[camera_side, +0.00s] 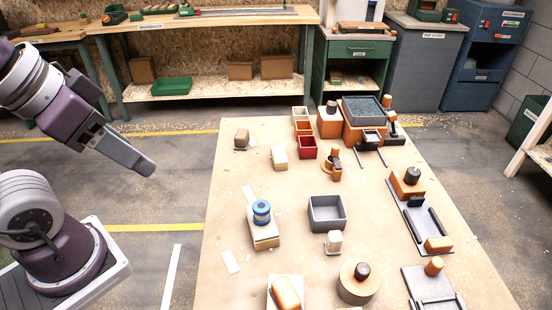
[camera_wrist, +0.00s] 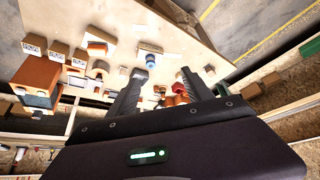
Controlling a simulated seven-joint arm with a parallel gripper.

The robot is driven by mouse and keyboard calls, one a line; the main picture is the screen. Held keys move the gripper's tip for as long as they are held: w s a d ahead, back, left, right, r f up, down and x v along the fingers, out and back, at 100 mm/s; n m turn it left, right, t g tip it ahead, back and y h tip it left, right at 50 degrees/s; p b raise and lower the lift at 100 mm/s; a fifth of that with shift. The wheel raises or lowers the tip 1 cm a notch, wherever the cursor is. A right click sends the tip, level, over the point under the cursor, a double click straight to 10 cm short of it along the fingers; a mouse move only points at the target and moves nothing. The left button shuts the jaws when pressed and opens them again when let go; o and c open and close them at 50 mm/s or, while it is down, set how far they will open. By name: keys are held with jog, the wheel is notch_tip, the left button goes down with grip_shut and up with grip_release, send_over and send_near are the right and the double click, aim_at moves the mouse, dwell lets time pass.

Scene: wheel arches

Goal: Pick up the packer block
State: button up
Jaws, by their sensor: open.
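My gripper (camera_side: 148,168) is raised at the left of the side view, off the table's left edge and clear of every object. In the wrist view its two fingers (camera_wrist: 162,74) are spread apart with nothing held between them. No label singles out the packer block. Candidate small blocks stand on the table: a brown block (camera_side: 241,138) at the back left, a cream block (camera_side: 279,158) right of it, a pale block (camera_side: 334,241) near the grey tray, and an orange block (camera_side: 287,292) on a pale base at the front.
The pale worktable (camera_side: 225,200) also holds a blue roll (camera_side: 261,211) on a wooden block, a grey tray (camera_side: 326,213), red and tan bins (camera_side: 307,147), and a round wooden piece (camera_side: 358,284). Orange fixtures line the right side. The table's left strip is mostly clear, with paper scraps.

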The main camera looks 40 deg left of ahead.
dwell(0.4)
jog(key=o, duration=0.9)
jog(key=m+g+h, duration=0.2)
jog(key=m+h, duration=0.1)
jog(key=m, duration=0.5)
send_over(279, 154)
jog(key=s+a, duration=0.2)
notch_tip(279, 154, down, 27)
jog(key=shift+r, duration=0.1)
jog(key=x, duration=0.6)
jog(key=shift+w+d, duration=0.2)
